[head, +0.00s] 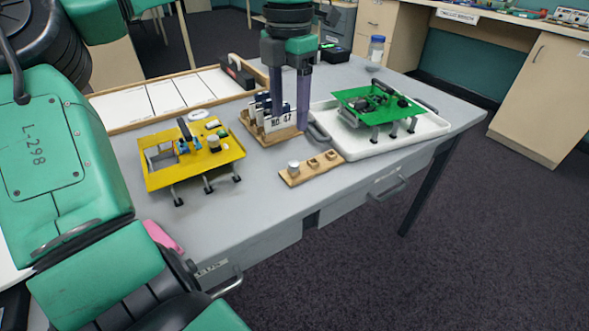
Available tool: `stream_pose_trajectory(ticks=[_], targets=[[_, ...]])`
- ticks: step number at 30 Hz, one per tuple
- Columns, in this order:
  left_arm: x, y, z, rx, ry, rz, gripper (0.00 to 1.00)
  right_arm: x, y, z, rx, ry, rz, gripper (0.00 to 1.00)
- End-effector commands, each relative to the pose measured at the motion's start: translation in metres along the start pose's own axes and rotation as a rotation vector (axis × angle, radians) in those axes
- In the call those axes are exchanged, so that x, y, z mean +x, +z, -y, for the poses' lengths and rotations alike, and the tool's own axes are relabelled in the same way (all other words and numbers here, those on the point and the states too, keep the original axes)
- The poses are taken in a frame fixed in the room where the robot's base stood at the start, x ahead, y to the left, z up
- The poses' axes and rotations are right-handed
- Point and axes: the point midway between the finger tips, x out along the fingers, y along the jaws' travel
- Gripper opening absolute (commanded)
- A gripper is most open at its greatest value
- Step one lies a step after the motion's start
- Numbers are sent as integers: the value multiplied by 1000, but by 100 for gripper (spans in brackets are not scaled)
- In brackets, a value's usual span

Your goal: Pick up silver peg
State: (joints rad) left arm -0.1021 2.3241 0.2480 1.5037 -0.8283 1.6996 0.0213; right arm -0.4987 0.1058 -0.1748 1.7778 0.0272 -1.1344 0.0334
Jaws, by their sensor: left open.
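A short silver peg (294,167) stands upright at the left end of a small wooden strip (308,171) on the grey table. The strip's two other places hold small square tan pieces or sockets, too small to tell. My right gripper is not in view.
The wooden rack (267,132) with a "NO. 47" card stands close to my left fingers. A yellow board on legs (163,178) is at left; a green board (364,93) stands in a white tray (352,151) at right. The table's front is clear.

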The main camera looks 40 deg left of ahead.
Motion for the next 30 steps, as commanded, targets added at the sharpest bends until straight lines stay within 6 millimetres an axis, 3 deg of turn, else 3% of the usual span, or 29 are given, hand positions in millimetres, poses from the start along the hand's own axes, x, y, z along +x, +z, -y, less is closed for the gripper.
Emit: stream_pose_trajectory(ticks=[1,3,10,15,18,24,25,29,30], targets=[[20,0,0,2,-4,-2,63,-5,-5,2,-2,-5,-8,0],[38,0,0,0,-4,-1,63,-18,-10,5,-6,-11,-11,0],[68,2,2,-1,-4,2,63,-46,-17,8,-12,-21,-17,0],[102,5,6,-1,-5,1,63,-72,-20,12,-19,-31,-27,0],[111,5,5,-2,-4,3,63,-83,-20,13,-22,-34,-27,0],[111,6,5,-2,-3,4,63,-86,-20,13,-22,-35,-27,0],[111,6,5,-2,-3,4,56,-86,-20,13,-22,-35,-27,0],[111,6,5,-2,-3,4,6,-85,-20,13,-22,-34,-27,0],[111,6,5,-2,-3,4,0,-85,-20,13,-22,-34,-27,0]])
